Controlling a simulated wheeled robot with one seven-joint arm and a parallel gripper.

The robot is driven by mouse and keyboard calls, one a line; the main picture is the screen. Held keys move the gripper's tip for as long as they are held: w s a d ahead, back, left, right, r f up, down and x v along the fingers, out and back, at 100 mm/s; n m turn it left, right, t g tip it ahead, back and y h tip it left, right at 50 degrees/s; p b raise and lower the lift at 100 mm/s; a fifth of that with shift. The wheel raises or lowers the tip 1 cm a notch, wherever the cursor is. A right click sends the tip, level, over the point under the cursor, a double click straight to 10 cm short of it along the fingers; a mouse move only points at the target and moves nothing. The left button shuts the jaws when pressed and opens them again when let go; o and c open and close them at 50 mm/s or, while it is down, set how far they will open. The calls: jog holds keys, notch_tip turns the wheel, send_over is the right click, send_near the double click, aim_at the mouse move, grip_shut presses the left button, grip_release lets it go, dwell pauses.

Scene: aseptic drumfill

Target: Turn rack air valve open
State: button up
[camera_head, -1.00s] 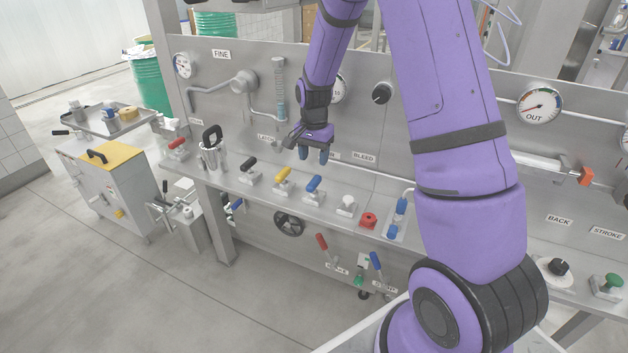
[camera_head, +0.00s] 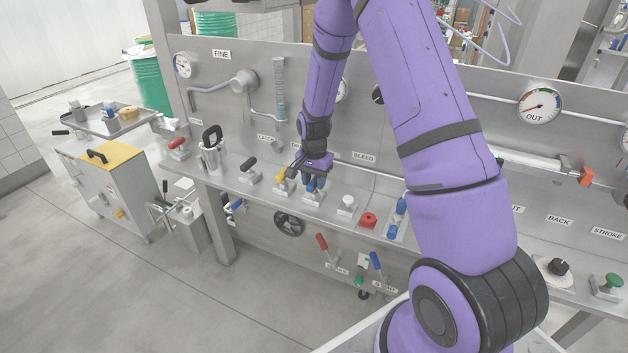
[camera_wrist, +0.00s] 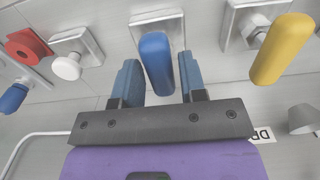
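A blue lever handle on a metal base stands on the rack's steel shelf; it shows clearly in the wrist view (camera_wrist: 157,65). In the head view its base (camera_head: 313,199) shows and my fingers partly hide the handle. My gripper (camera_wrist: 160,70) has its two blue fingers one on each side of this handle, with a visible gap on both sides, so it is open. In the head view my gripper (camera_head: 316,184) is low over the shelf. No label in view clearly names the rack air valve.
A yellow lever (camera_head: 281,184) stands close to the left of the blue one, and a black lever (camera_head: 249,165) farther left. A white knob (camera_head: 347,203) and a red knob (camera_head: 368,219) stand to the right. The upright panel (camera_head: 370,130) rises behind.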

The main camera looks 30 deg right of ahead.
jog(key=c, duration=0.6)
jog(key=n, duration=0.4)
jog(key=shift+n, duration=0.4)
jog(key=n, duration=0.4)
jog(key=shift+n, duration=0.3)
jog(key=n, duration=0.4)
jog(key=shift+n, duration=2.2)
